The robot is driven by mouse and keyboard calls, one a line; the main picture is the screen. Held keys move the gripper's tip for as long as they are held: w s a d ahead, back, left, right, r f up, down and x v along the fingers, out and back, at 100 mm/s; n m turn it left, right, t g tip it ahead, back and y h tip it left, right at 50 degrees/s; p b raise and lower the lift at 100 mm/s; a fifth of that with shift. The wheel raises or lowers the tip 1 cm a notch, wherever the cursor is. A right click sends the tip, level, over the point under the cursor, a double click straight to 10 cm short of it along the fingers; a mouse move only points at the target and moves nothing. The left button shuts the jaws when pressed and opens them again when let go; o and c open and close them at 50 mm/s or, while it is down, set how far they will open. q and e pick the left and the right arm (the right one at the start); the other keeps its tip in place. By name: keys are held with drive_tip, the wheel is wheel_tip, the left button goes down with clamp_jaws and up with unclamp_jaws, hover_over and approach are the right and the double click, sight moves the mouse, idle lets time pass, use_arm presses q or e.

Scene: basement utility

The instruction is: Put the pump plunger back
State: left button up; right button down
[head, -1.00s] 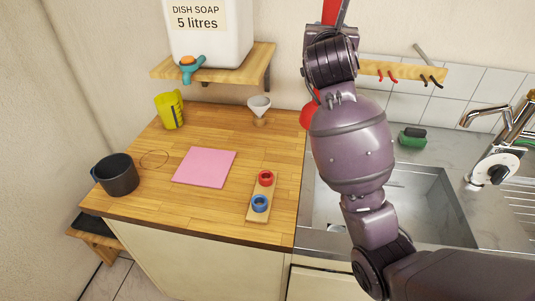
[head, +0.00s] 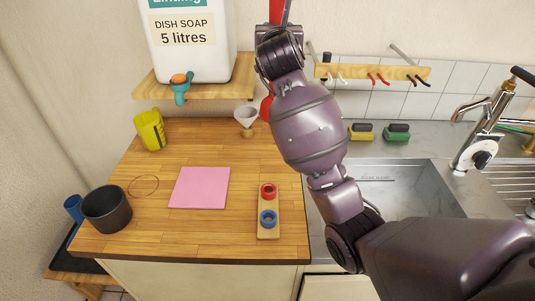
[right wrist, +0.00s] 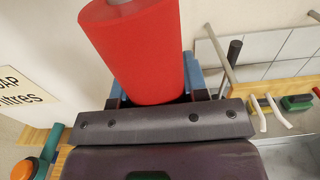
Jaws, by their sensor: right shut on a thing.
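My right gripper (right wrist: 153,88) is shut on a thick red cylinder (right wrist: 138,45) with a grey piece at its top end. It seems to be the pump plunger, but its whole shape does not show. In the head view red parts of it show above my right wrist (head: 276,11) and to the left of my forearm, in front of the back wall over the worktop. My wrist and forearm hide its middle and my fingers there. No pump body can be made out for certain. My left gripper is not in view.
The wooden worktop (head: 110,239) holds a yellow jug (head: 150,130), black pot (head: 106,209), pink cloth (head: 200,187), funnel (head: 246,116) and ring board (head: 268,232). A soap container (head: 190,60) stands on a shelf. The sink (head: 405,195) lies right, under a hook rail (head: 350,72).

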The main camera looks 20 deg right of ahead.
wheel_tip(320, 180, down, 13)
drive_tip(key=shift+f+b, duration=0.1)
drive_tip(key=shift+b, duration=0.3)
drive_tip(key=shift+f, duration=0.8)
wheel_tip(320, 180, down, 5)
drive_tip(key=shift+f+b, duration=0.15)
drive_tip(key=shift+b, duration=0.35)
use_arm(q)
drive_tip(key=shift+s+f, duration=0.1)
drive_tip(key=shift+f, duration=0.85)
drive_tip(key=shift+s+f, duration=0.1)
use_arm(e)
drive_tip(key=shift+f, duration=0.1)
drive_tip(key=c, duration=1.1)
unclamp_jaws()
drive_tip(key=shift+f, duration=0.1)
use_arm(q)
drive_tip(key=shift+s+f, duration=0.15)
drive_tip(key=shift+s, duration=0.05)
use_arm(e)
drive_tip(key=o, duration=0.5)
drive_tip(key=shift+c, duration=0.2)
